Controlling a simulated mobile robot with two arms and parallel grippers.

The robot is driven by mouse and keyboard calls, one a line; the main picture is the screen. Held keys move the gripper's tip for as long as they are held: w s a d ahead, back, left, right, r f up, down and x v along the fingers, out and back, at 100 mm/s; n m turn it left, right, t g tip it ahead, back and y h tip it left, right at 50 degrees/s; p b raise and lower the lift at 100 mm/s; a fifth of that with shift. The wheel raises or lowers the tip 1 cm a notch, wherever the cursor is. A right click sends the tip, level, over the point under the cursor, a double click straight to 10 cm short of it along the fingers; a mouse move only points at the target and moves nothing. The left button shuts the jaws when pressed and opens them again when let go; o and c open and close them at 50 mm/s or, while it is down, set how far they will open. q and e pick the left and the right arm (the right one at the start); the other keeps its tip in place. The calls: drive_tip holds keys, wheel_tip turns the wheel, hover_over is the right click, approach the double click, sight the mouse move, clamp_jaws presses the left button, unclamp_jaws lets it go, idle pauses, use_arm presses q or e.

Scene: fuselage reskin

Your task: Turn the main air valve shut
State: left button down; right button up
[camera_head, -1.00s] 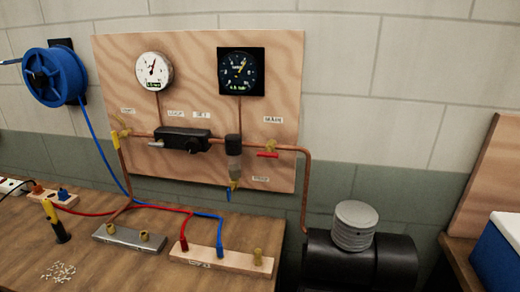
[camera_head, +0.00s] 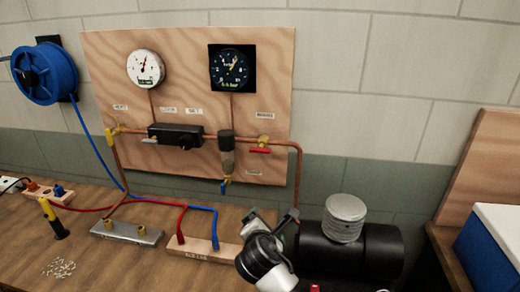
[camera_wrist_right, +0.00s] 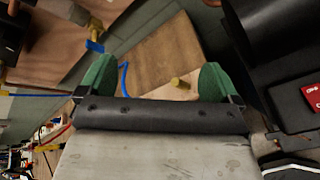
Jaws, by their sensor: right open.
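A valve with a red lever (camera_head: 260,150) and a brass body sits on the copper pipe at the right of the plywood panel, under a small label. Its lever lies level, along the pipe. My right gripper (camera_head: 272,222) is below this valve, in front of the bench's right end, and does not touch it. In the right wrist view its green fingertips (camera_wrist_right: 157,80) are wide apart with nothing between them. The red lever is not seen in that view. My left gripper is not in view.
A black tank (camera_head: 350,248) with a ribbed grey cap (camera_head: 344,218) stands right of my right gripper. A wooden manifold block (camera_head: 195,248) with red and blue hoses lies to its left. A blue-handled drain (camera_head: 224,187) hangs under the filter. Two gauges sit above.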

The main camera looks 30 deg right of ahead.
sight(259, 151)
drive_tip(key=w+d+r+n+t+h, duration=0.2)
drive_tip(key=w+r+n+t+h, duration=0.1)
drive_tip(key=w+r+n, duration=0.65)
drive_tip(key=shift+m, duration=0.55)
drive_tip(key=w+d, duration=0.2)
drive_tip(key=w+d+r+p, duration=0.1)
drive_tip(key=w+d, duration=0.1)
drive_tip(key=w, duration=0.1)
drive_tip(key=w+d+r+p, duration=0.1)
drive_tip(key=w+d, duration=0.1)
drive_tip(key=w, duration=0.1)
drive_tip(key=shift+w+r, duration=0.2)
drive_tip(key=shift+w, duration=0.05)
drive_tip(key=shift+c, duration=0.4)
drive_tip(key=c, duration=0.9)
drive_tip(key=shift+o, duration=0.2)
